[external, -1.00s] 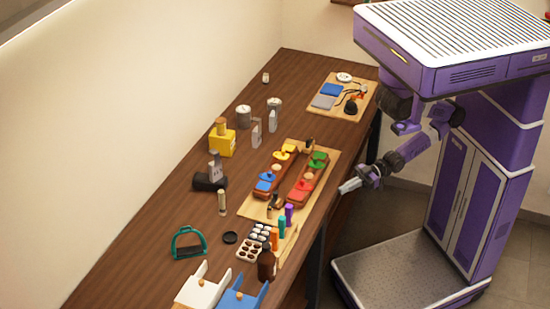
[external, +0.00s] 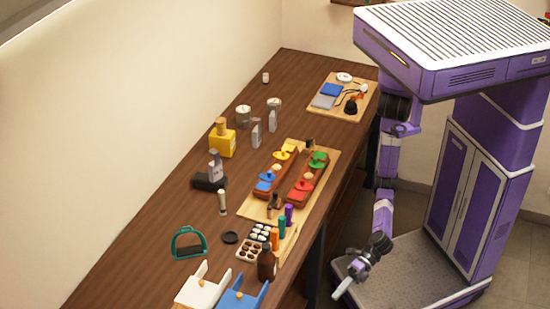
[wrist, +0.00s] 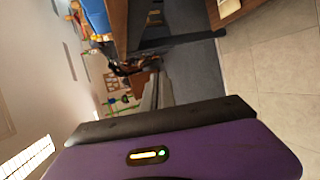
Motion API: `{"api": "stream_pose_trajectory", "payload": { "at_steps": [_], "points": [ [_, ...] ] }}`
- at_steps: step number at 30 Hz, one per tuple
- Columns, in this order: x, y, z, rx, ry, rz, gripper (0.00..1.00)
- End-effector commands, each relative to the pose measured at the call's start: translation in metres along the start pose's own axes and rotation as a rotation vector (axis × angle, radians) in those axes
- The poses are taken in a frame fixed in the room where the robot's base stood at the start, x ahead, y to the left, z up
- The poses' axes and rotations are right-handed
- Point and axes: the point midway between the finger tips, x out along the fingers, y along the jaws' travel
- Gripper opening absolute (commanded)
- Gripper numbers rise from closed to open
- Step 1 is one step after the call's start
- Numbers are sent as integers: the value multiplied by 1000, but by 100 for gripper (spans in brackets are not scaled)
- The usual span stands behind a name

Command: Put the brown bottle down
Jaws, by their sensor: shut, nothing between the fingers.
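The brown bottle (external: 267,264) stands upright on the bench near its front edge, beside the blue tray. My gripper (external: 338,294) is off the bench, low in front of its edge and to the right of the bottle. It is shut and empty, and apart from the bottle. In the wrist view my gripper's fingers (wrist: 158,90) show pressed together. I cannot make out the bottle for certain in the wrist view.
A muffin-like holder (external: 250,250) and several coloured tubes stand right behind the bottle. The blue tray (external: 240,295) and white tray (external: 203,288) lie at the near end. A teal stirrup (external: 188,243) stands at left. The wooden bench (external: 140,240) has clear room at left.

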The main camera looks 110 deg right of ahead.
Motion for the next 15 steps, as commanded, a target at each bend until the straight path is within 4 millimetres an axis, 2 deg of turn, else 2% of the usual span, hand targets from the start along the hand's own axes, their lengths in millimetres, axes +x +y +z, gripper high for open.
{"api": "stream_pose_trajectory", "payload": {
  "at_steps": [1,4,7,9,11,15],
  "points": [
    [12,14,-10,-128,-47,9,0],
    [24,38,-14,-394,-182,7,0],
    [27,64,-6,-658,-358,-19,0],
    [22,75,9,-815,-488,-62,0],
    [16,78,25,-933,-593,-115,0],
    [-8,70,59,-1138,-773,-262,0]
  ]
}}
